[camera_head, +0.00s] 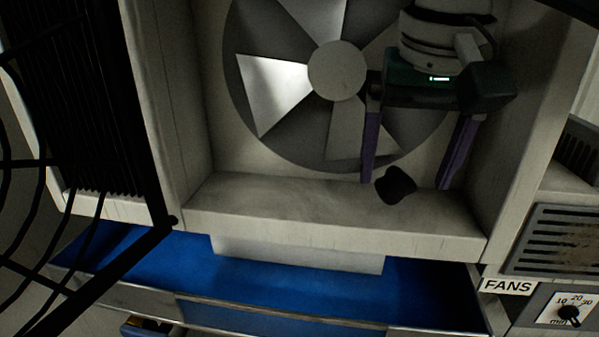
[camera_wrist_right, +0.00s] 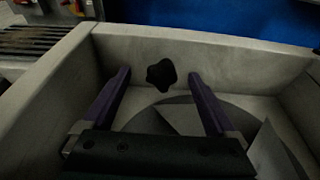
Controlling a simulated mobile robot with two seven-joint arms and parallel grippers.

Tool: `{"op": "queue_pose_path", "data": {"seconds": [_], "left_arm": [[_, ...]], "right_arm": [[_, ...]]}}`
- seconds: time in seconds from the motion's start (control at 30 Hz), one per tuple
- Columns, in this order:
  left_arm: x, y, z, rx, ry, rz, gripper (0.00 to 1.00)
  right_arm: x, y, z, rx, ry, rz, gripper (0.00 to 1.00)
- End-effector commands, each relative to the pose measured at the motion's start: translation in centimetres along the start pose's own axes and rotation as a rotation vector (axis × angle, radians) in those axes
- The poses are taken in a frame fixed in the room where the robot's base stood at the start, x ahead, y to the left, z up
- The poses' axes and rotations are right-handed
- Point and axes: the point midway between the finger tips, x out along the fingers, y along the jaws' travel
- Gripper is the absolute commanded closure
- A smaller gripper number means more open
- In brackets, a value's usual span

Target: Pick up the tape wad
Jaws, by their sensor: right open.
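The tape wad (camera_head: 396,185) is a small black irregular lump on the pale ledge at the bottom of the fan recess. It also shows in the right wrist view (camera_wrist_right: 161,74), ahead of the fingertips and roughly midway between them. My right gripper (camera_head: 404,186) is open, with its two purple fingers pointing down on either side of the wad. In the right wrist view the fingers (camera_wrist_right: 158,75) are spread wide and nothing is between them except the wad beyond. I cannot tell whether a finger touches the ledge. My left gripper is not in view.
A grey bladed fan (camera_head: 337,72) stands behind the ledge (camera_head: 270,205). Pale recess walls (camera_head: 160,110) rise at both sides. A blue drawer (camera_head: 300,282) lies below. A black wire guard (camera_head: 75,110) is at the left. A FANS label (camera_head: 508,287) and a timer dial (camera_head: 568,312) are at the lower right.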

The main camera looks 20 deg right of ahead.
Motion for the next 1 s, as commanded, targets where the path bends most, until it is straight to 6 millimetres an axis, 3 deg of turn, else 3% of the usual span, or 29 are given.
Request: {"op": "queue_pose_path", "data": {"seconds": [0.3,0.57,1.0], "left_arm": [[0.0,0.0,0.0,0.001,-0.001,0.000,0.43],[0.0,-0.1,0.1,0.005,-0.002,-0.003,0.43],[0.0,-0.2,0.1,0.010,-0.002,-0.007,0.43]], "right_arm": [[4.4,-0.3,-0.2,-0.001,-0.001,0.001,0.07],[4.7,-0.4,-0.2,-0.001,0.001,-0.001,0.07],[4.7,-0.4,-0.2,-0.001,0.001,-0.001,0.56]]}}
